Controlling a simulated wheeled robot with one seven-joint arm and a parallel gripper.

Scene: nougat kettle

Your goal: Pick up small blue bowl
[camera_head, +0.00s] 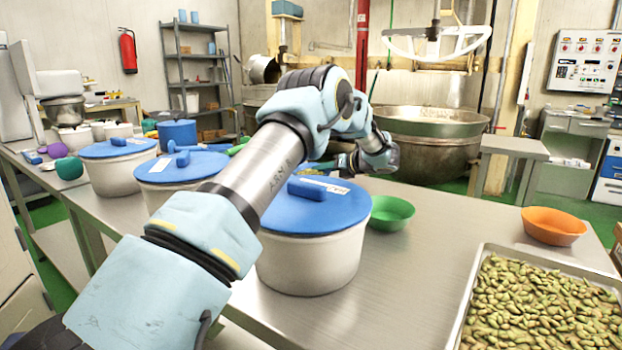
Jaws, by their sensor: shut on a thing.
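My arm reaches from the lower left across the view, and its wrist bends down over the far part of the steel table. My gripper (343,163) is small in view and partly hidden by my arm. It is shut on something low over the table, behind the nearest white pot. A sliver of blue (321,167) shows at the jaws, which fits the small blue bowl. Most of it is hidden, so its tilt and whether it touches the table cannot be told.
White pots with blue lids (316,206) line the table's left side. A green bowl (391,213) stands right of the nearest pot. An orange bowl (553,226) and a tray of pistachios (473,291) are at right. A large kettle (431,145) stands behind. The table's middle is clear.

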